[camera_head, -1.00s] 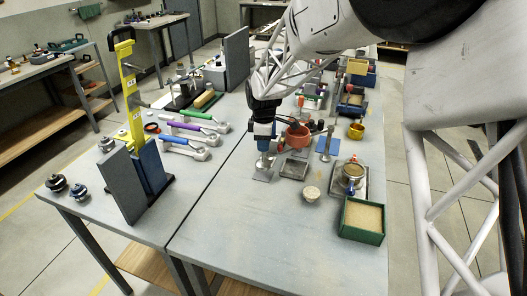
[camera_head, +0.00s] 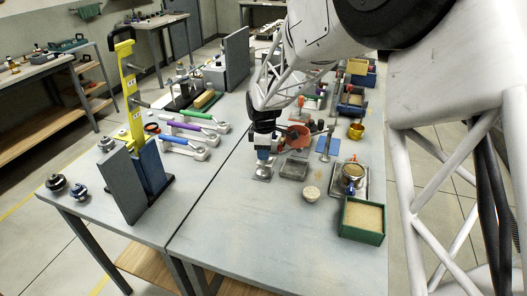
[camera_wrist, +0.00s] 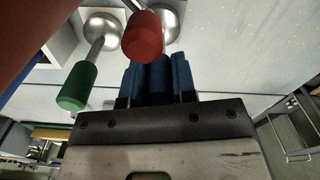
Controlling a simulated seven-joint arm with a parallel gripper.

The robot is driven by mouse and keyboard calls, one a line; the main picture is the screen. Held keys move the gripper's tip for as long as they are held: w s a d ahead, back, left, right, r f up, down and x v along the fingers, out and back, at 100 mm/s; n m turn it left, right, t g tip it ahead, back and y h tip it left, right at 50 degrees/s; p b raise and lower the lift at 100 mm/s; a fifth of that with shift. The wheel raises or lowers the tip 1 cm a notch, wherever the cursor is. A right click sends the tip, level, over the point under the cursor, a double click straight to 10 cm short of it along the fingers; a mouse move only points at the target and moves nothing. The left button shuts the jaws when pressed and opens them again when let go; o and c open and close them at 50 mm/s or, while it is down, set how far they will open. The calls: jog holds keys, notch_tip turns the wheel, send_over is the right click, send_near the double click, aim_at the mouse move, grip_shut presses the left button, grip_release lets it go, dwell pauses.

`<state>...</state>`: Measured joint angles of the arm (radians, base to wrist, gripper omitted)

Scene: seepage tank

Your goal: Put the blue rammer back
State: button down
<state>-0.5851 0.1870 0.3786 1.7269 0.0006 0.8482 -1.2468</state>
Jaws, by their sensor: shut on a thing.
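The blue rammer has a blue handle (camera_head: 263,154) and a metal foot (camera_head: 263,168). It stands about upright in the head view, above or on a small grey plate (camera_head: 260,179) near the table's left edge; I cannot tell whether it touches. My gripper (camera_head: 264,147) points down and is shut on the blue handle. In the wrist view the blue handle (camera_wrist: 159,75) shows between the fingers; its foot is hidden there. A red-handled rammer (camera_wrist: 142,38) and a green-handled rammer (camera_wrist: 78,86) are close beside my gripper.
A dark square tray (camera_head: 293,169), a pale round cup (camera_head: 310,193) and a green sand box (camera_head: 362,220) stand further right and nearer. The table front is clear.

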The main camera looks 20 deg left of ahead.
jog(key=c, duration=0.9)
grip_release()
notch_tip(320, 180, up, 12)
jog(key=shift+r, duration=0.1)
jog(key=shift+d, duration=0.1)
dwell(0.6)
